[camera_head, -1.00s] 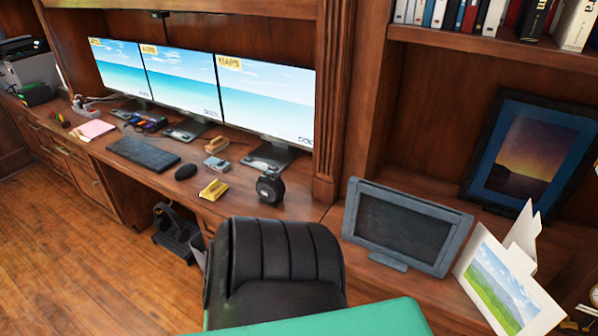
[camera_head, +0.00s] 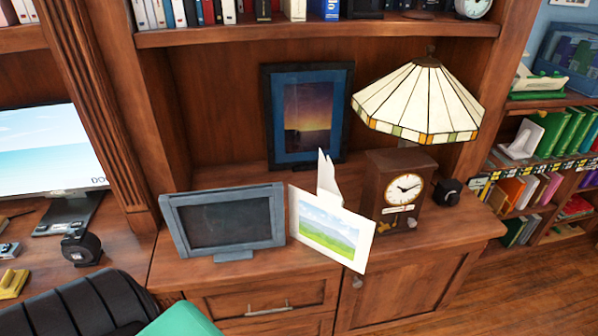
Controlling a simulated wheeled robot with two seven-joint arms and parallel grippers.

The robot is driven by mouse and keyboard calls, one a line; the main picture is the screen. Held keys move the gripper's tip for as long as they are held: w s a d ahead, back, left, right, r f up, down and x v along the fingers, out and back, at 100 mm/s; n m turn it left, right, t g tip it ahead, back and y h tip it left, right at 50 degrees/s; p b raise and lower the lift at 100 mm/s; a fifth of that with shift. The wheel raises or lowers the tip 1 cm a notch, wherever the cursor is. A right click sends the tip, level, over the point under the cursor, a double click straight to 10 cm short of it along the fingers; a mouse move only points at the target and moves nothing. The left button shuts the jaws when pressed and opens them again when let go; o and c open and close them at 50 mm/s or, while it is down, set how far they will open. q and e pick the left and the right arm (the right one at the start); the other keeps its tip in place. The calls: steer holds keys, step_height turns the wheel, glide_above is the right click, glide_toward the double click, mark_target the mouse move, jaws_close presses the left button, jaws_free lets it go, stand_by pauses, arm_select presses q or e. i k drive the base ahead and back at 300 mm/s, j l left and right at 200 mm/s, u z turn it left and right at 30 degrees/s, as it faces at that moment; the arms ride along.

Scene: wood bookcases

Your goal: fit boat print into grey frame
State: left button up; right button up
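The grey frame (camera_head: 223,222) stands upright on a small foot on the wooden cabinet top, left of centre. Its inside is dark, with no picture showing. Right beside it, a white-bordered print (camera_head: 328,229) of green hills under a blue sky stands tilted, with white pointed sheets (camera_head: 328,180) behind it. I see no boat on this print. Against the back stands a dark blue framed picture (camera_head: 307,115) of a sunset over dark ground or water; a small dark shape low in it is too small to name. Neither of my grippers is in view.
A brown clock (camera_head: 390,190) and a stained-glass lamp (camera_head: 420,103) stand right of the print. A black chair (camera_head: 75,305) and a green surface (camera_head: 183,322) fill the lower left. Floor is clear at the lower right (camera_head: 480,290).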

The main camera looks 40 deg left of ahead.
mark_target(226, 224)
steer(key=u, duration=0.4)
steer(key=k+u, duration=0.15)
steer(key=u, duration=0.7)
steer(key=k+j+u, duration=0.1)
steer(key=u, duration=0.3)
